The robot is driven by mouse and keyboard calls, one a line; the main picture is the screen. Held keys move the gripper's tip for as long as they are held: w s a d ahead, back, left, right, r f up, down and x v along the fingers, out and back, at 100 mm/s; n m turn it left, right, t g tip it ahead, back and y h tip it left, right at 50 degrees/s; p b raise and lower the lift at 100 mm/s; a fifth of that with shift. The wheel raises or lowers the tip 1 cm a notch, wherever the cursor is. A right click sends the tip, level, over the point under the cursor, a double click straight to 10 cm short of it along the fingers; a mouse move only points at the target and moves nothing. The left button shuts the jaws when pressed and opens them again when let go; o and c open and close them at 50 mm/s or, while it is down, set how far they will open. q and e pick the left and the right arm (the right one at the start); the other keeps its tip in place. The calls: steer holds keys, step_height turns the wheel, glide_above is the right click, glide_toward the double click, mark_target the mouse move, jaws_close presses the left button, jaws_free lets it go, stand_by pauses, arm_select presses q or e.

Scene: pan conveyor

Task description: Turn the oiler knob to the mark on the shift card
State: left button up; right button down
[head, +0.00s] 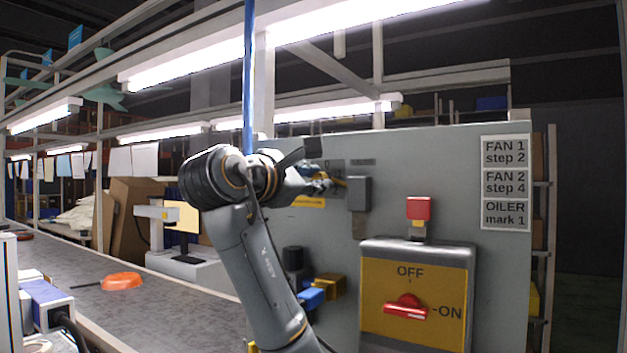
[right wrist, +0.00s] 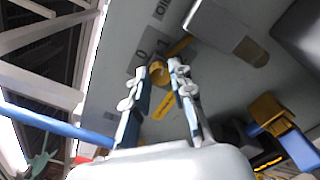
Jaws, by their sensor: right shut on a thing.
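The shift card (head: 505,183) is at the upper right of the grey panel and reads FAN 1 step 2, FAN 2 step 4, OILER mark 1. My right gripper (head: 325,182) is at the panel's upper left, over the oiler knob. In the right wrist view the yellow oiler knob (right wrist: 158,73) is between the fingertips of my right gripper (right wrist: 160,80), which is shut on it. A yellow bar (right wrist: 178,46) shows beyond the right fingertip. Dial marks show beside the knob, but the fingers hide part of it, and I cannot tell its exact setting. My left gripper is out of view.
A grey box (head: 359,193) juts from the panel just right of my gripper. A conveyor (head: 170,305) with an orange pan (head: 122,281) runs left.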

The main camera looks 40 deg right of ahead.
steer(key=shift+n, duration=0.5)
steer(key=c, duration=1.1)
jaws_free()
steer(key=shift+w, duration=0.1)
steer(key=shift+c, duration=0.2)
steer(key=v, duration=1.2)
steer(key=shift+a, duration=0.1)
